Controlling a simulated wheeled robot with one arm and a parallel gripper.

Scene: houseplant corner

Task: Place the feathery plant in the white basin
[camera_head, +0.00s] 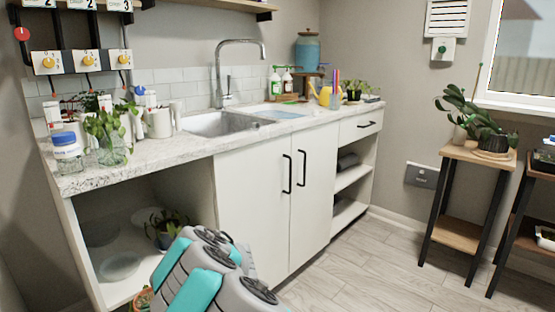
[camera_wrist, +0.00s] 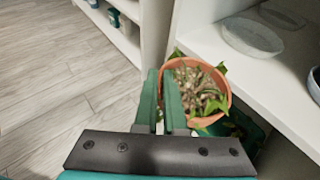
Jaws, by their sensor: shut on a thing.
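A plant in a round terracotta pot (camera_wrist: 228,98) shows in the wrist view, with brown stems and green, partly pale leaves; I cannot tell for sure that it is the feathery plant. My gripper (camera_wrist: 162,76) is shut on the pot's left rim, one finger outside and one inside. The pot is in front of the open white cabinet. A bit of terracotta pot (camera_head: 143,298) shows beside my arm in the head view.
The steel sink (camera_head: 215,124) is set in the marble counter (camera_head: 195,145). A dark-potted plant (camera_head: 165,232) and pale dishes (camera_head: 121,267) stand in the open cabinet. Bottles and plants crowd the counter's ends. A wooden plant stand (camera_head: 458,235) is at right. The floor between is clear.

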